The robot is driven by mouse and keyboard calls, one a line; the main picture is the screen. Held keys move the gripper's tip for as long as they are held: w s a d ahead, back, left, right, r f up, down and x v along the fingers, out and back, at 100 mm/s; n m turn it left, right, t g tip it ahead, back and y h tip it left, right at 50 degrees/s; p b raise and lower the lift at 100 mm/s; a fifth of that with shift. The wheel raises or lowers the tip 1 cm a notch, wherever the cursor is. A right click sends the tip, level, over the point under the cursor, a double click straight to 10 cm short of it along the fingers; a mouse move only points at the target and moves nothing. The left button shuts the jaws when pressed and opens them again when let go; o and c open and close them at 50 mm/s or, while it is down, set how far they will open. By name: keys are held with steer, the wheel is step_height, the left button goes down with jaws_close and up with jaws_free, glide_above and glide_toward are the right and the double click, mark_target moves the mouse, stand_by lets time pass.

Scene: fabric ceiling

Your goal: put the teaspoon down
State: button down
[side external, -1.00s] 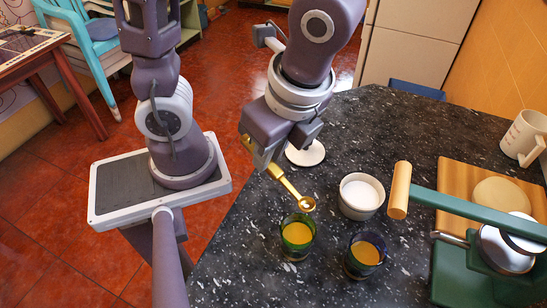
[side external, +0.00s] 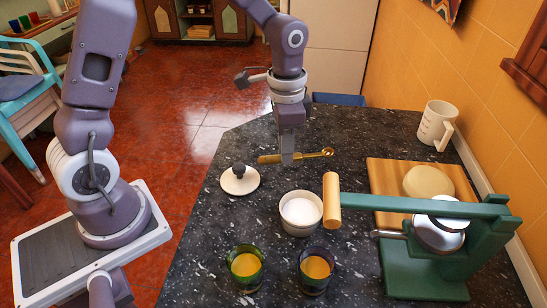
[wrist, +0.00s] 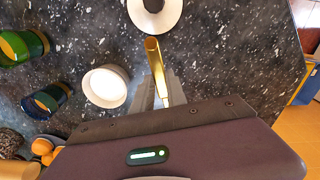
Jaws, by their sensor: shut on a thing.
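The gold teaspoon (side external: 312,155) is held about level near the far part of the dark speckled countertop (side external: 225,225). Its bowl end points right and its handle end points left in the side view. My gripper (side external: 288,161) points down and is shut on the handle. In the wrist view the teaspoon (wrist: 154,58) runs out from between the fingers (wrist: 161,92). I cannot tell whether the teaspoon touches the counter or hangs just above it.
A white lid with a dark knob (side external: 240,181) lies left of the teaspoon. A white bowl of white contents (side external: 301,212) stands nearer the camera, with two glasses of orange drink (side external: 246,267) (side external: 316,269). A green press (side external: 430,260), a wooden board (side external: 380,177) and a mug (side external: 437,125) stand right.

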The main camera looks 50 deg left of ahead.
mark_target(285, 182)
steer(key=shift+f, duration=0.1)
steer(key=shift+f, duration=2.9)
steer(key=shift+f, duration=0.45)
steer(key=c, duration=1.3)
jaws_free()
steer(key=shift+o, duration=0.2)
step_height(285, 182, up, 7)
steer(key=shift+s+r, duration=0.1)
